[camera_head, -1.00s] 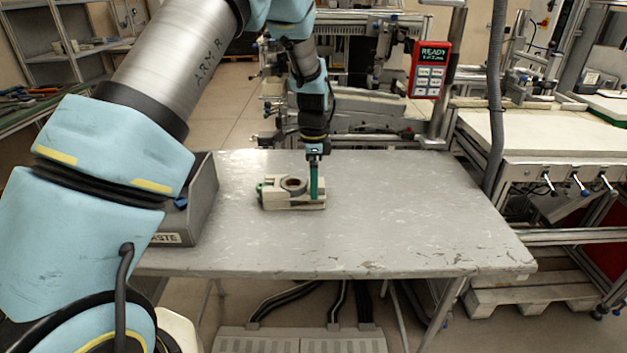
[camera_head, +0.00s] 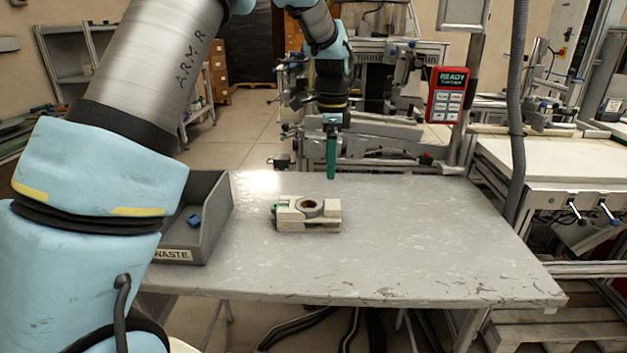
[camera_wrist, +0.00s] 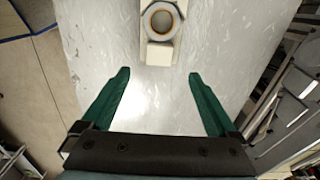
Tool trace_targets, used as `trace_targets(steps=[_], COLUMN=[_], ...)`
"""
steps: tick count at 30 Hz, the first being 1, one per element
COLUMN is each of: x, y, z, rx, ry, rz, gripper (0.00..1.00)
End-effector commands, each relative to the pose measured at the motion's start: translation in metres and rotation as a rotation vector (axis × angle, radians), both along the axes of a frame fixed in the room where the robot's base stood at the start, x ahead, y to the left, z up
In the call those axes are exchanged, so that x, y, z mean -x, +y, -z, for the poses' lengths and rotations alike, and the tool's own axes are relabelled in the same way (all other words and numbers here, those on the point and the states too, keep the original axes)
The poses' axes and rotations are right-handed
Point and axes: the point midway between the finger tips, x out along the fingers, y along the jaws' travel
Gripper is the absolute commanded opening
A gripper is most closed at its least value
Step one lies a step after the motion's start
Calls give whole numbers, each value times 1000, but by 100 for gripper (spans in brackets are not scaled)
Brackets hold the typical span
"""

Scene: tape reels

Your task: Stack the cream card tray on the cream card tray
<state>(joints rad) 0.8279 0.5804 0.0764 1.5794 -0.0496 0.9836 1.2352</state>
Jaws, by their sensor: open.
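Two cream card trays appear one on top of the other on the grey table. The upper cream tray (camera_head: 290,214) holds a tape reel (camera_head: 310,207) with a brown core; it also shows at the top of the wrist view (camera_wrist: 158,54). The lower cream tray (camera_head: 305,228) shows as a layer beneath it, with a dark gap between at the right; their exact fit cannot be told. My gripper (camera_head: 331,178) is raised above the table beyond the stack. Its green fingers (camera_wrist: 159,73) are wide apart and empty in the wrist view.
A grey waste bin (camera_head: 218,220) with a small blue piece (camera_head: 194,220) inside stands on the table's left. The table (camera_head: 420,240) is clear right of the stack. A red READY panel (camera_head: 447,94) and metal machinery stand beyond the far edge.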

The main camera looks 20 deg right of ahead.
Motion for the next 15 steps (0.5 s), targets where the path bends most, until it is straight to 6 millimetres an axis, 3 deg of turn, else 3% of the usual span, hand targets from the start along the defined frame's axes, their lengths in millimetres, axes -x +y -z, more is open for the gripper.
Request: trace_targets(steps=[5,8,11,15], x=[0,-4,-13,-9], y=[1,16,61,166], z=[-3,-3,-4,-1], rx=[0,2,14,43], ry=[0,-1,-10,-28], rz=[-2,-61,-248,-706], gripper=[94,94,94,94])
